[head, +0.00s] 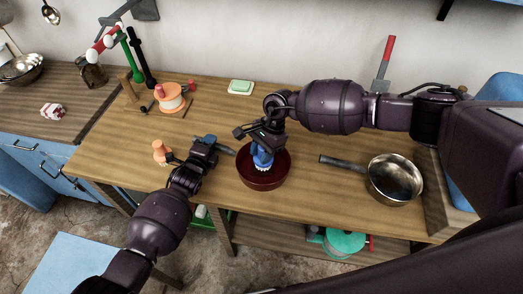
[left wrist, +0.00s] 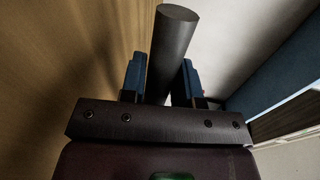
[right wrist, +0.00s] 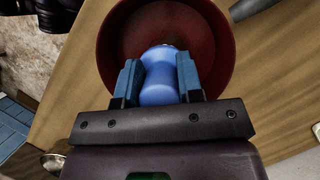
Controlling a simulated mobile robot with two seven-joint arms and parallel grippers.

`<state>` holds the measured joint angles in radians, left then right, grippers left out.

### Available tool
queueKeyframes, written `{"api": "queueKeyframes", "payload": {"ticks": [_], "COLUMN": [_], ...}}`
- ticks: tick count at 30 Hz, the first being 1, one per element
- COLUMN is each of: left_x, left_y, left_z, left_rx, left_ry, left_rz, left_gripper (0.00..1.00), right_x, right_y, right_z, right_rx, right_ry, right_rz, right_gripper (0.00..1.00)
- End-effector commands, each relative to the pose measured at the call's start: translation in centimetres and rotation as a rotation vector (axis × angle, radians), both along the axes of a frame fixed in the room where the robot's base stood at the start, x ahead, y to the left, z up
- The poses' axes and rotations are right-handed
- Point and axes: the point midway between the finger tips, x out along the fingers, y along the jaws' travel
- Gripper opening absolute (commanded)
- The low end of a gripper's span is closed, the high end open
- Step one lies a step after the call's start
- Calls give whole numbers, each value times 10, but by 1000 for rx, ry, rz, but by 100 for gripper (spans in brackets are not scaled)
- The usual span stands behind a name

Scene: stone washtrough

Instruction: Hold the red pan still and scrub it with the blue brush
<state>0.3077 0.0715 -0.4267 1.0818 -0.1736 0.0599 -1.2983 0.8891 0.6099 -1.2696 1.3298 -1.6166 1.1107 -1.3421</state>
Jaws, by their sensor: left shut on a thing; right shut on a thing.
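The red pan (head: 275,178) stands on the wooden table, its dark handle (head: 226,150) pointing left. My left gripper (head: 205,144) is shut on the handle, which also shows between its fingers in the left wrist view (left wrist: 173,50). The blue brush (head: 262,158) is upright with its pale bristles down inside the pan. My right gripper (head: 262,138) is shut on the brush from above. In the right wrist view the brush (right wrist: 159,80) sits between the fingers over the red pan (right wrist: 212,40). Whether the bristles touch the pan's floor is hard to tell.
A steel pan (head: 394,179) stands to the right on the wooden table (head: 320,205). A green-and-white soap block (head: 241,87) lies at the back. An orange-and-white spool (head: 170,98) and an orange piece (head: 161,152) stand to the left. The table between soap and red pan is mostly clear.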

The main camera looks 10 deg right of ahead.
Motion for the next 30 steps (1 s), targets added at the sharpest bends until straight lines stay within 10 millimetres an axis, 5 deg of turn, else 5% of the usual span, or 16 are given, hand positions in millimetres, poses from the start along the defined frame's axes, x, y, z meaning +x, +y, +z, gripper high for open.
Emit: {"api": "queueKeyframes", "payload": {"ticks": [30], "left_x": [0], "left_y": [0], "left_z": [0], "left_rx": [0], "left_ry": [1], "left_rz": [0], "left_gripper": [0], "right_x": [0], "right_y": [0], "right_z": [-25], "right_rx": [0], "right_ry": [0], "right_rz": [0], "right_gripper": [10]}}
